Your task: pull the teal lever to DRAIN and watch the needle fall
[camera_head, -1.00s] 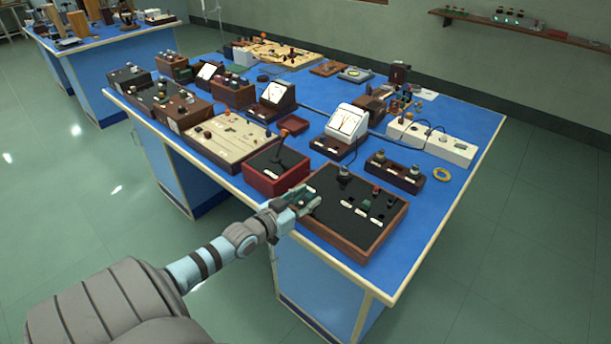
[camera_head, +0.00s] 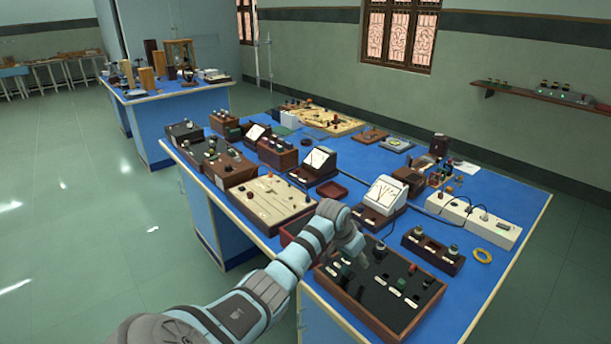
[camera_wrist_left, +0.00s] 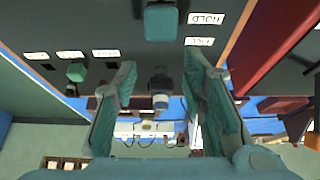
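A black-topped, brown-framed panel box (camera_head: 385,318) stands at the bench's near edge. In the left wrist view, a teal block-shaped handle (camera_wrist_left: 161,21) shows on its dark face, beside labels reading HOLD and, less clearly, FILL; I see no readable DRAIN label. My left gripper (camera_wrist_left: 160,65) is open, its teal-padded fingers apart, with the handle just beyond the gap between the tips. In the head view my left gripper (camera_head: 361,260) points down over the box's left part. A white-faced meter (camera_head: 386,194) stands behind it; its needle is too small to read. My right gripper is out of view.
A red box (camera_head: 288,237) is mostly hidden behind my left arm. A small green knob (camera_wrist_left: 76,72) and a dark round knob sit on the panel.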

